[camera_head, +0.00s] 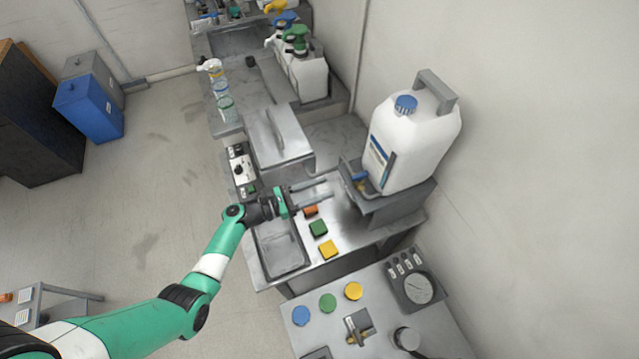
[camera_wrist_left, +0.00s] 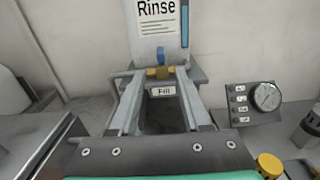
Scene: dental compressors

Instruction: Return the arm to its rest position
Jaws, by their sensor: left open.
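My left arm (camera_head: 213,265) is green and white and reaches from the lower left of the head view to the steel counter. Its gripper (camera_head: 329,187) is open and empty, with two grey fingers pointing right toward the white jug's stand. In the left wrist view the open fingers (camera_wrist_left: 164,82) point at a brass tap (camera_wrist_left: 158,73) with a blue handle, below a "Rinse" label (camera_wrist_left: 157,20). A "Fill" label shows between the fingers. I cannot tell whether the fingers touch the tap. My right gripper is in neither view.
A large white jug (camera_head: 413,135) stands on a raised stand behind the tap. Orange, green (camera_head: 318,228) and yellow (camera_head: 328,249) blocks lie on the counter near the gripper, beside a sink basin (camera_head: 281,253). A round gauge (camera_head: 418,288) sits lower right. Open floor (camera_head: 140,200) lies left.

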